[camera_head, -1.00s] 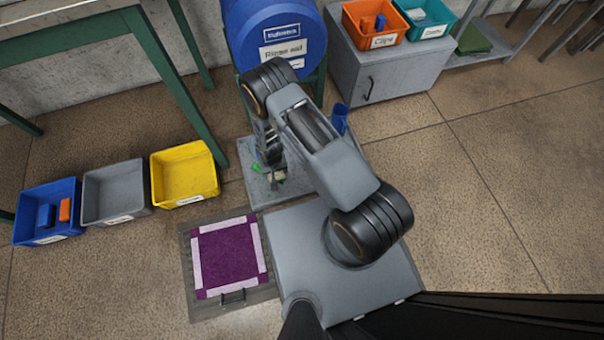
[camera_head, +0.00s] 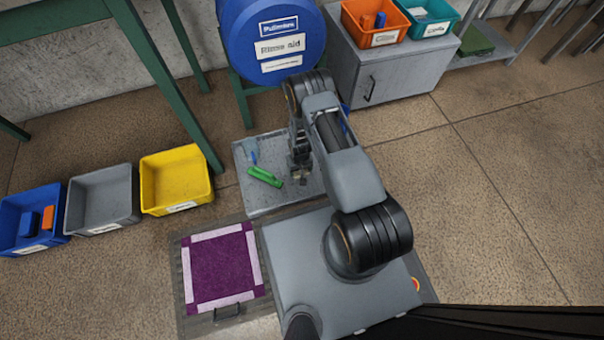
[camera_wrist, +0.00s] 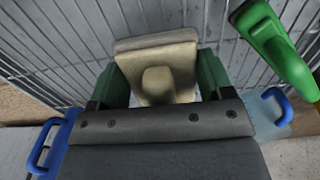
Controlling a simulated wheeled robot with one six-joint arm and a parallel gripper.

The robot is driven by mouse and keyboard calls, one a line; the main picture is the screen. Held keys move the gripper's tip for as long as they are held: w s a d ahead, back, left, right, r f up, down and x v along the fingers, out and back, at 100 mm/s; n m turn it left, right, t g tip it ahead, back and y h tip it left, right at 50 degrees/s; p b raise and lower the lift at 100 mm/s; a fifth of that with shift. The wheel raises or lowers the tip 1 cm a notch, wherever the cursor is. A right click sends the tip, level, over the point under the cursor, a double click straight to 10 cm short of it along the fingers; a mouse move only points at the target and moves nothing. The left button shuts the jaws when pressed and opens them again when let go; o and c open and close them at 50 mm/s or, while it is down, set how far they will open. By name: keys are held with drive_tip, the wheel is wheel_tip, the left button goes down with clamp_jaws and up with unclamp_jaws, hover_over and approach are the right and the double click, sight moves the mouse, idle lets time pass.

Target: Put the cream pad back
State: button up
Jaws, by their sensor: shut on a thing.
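The cream pad (camera_wrist: 157,58) is a small pale block with a raised round part, seen between the green fingers of my gripper (camera_wrist: 157,85) in the wrist view. My gripper is shut on it. In the head view my gripper (camera_head: 299,176) points down over the right part of a grey slatted tray (camera_head: 275,203). The pad is too small there to make out clearly. I cannot tell whether it touches the tray.
A green tool (camera_head: 264,176) and a pale blue item (camera_head: 250,151) lie on the tray, left of my gripper. The green tool also shows close by in the wrist view (camera_wrist: 270,40). A purple rug (camera_head: 222,268), yellow bin (camera_head: 176,210) and blue drum (camera_head: 272,72) stand around.

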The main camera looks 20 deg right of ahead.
drive_tip(key=shift+d+f, duration=0.25)
drive_tip(key=shift+f, duration=0.15)
drive_tip(key=shift+w+d+f+b, duration=0.1)
drive_tip(key=shift+d+f+b, duration=0.1)
drive_tip(key=shift+f+b, duration=1.15)
drive_tip(key=shift+f+p, duration=0.35)
drive_tip(key=shift+f, duration=0.1)
drive_tip(key=o, duration=1.1)
drive_tip(key=shift+c, duration=0.2)
